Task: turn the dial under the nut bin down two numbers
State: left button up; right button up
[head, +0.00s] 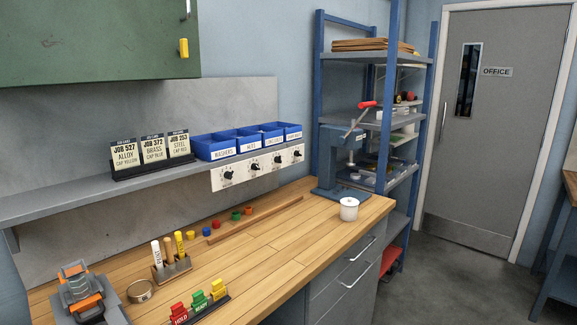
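A row of blue bins stands on the grey wall shelf. The nut bin (249,146), labelled NUTS, is second from the left. A white dial panel (241,173) with several black dials hangs below the bins. The dial under the nut bin (254,166) is second from the left. Its numbers and the setting of its pointer are too small to read. Neither of my grippers shows in the head view.
The wooden bench (255,245) below holds a marker stand (172,270), coloured tags (200,299), a tape ring (140,291), an orange and grey device (80,290) and a white cup (349,208). Job cards (152,150) stand left of the bins. The bench middle is clear.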

aim_at(254, 166)
jog(key=i+l+z, duration=0.35)
jog(key=i+l, duration=0.35)
